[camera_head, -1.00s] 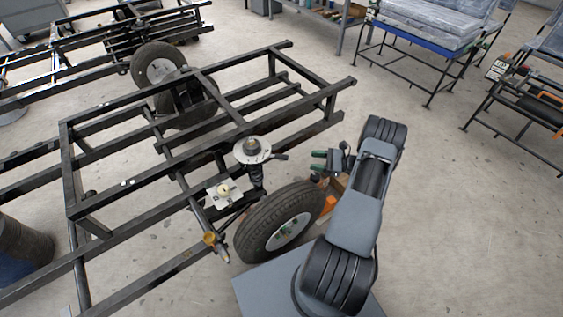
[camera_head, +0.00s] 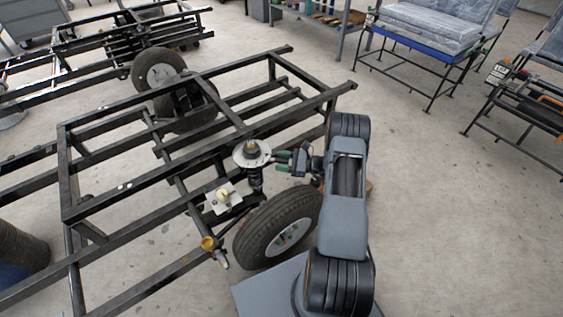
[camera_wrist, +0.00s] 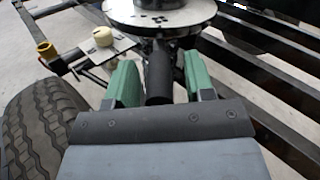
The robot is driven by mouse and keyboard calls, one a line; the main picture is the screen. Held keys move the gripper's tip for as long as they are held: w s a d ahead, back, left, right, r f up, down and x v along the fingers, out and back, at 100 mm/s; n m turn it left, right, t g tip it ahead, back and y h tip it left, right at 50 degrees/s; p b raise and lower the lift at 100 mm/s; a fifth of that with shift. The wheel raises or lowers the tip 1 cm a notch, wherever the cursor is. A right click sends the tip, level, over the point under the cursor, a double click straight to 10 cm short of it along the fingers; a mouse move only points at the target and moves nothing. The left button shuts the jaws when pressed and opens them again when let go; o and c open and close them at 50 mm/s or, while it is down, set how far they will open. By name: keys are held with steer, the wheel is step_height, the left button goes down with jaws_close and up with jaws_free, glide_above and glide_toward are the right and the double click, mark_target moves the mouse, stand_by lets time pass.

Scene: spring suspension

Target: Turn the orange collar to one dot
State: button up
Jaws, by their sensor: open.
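A silver round plate (camera_head: 252,153) with a dull gold-brown centre tops the upright strut (camera_head: 255,180) beside the tyre. In the wrist view the plate (camera_wrist: 160,15) carries small dark dots on its face, and its top is cut off. I cannot tell if its centre is the orange collar. A yellow-orange ring (camera_head: 209,242) sits lower on the frame; it also shows in the wrist view (camera_wrist: 46,50). My gripper (camera_head: 281,162) is open at the plate's right. Its green fingers (camera_wrist: 158,80) stand either side of a black handle (camera_wrist: 157,70), with gaps visible.
The black tyre (camera_head: 285,228) lies just below my gripper. Black frame rails (camera_head: 240,125) run around the strut. A small pale plate with a cream knob (camera_head: 222,196) is left of the tyre. Open floor (camera_head: 430,210) lies to the right.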

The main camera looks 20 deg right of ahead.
steer(key=shift+a, duration=0.1)
steer(key=shift+c, duration=0.2)
jaws_close()
stand_by(0.4)
